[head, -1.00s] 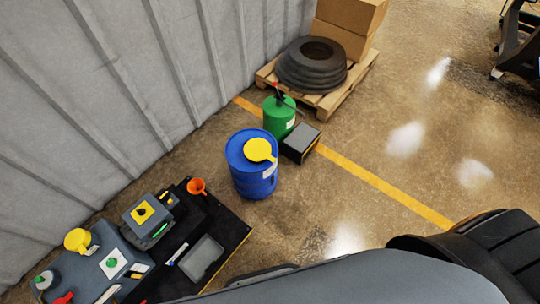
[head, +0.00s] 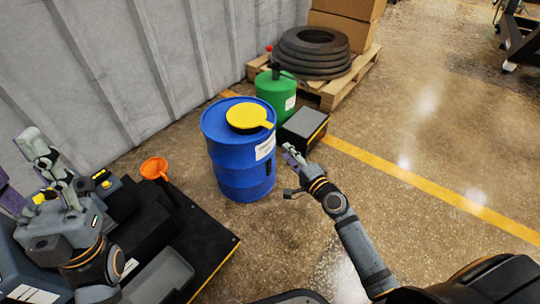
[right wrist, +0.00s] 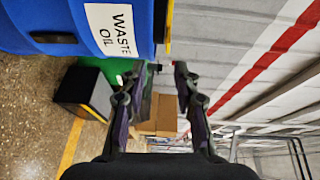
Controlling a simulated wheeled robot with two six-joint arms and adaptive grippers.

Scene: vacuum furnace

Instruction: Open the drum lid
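The blue drum (head: 240,165) stands upright on the floor with a round yellow lid (head: 245,114) lying flat over its top. The lid's tab points right, towards the drum's rim. My right gripper (head: 290,172) is open and empty, to the right of the drum and apart from it. In the right wrist view the drum (right wrist: 85,22), marked "WASTE OIL", is at upper left, beside the open fingers (right wrist: 158,82). A thin yellow edge shows past its top. My left gripper (head: 30,172) is raised at the left, fingers apart, above the workbench area, away from the drum.
A green canister (head: 275,92) and a black box (head: 303,128) stand close behind the drum. A pallet (head: 335,92) holds tyres and cartons. A dark platform (head: 205,230) with an orange funnel (head: 154,168) lies at lower left.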

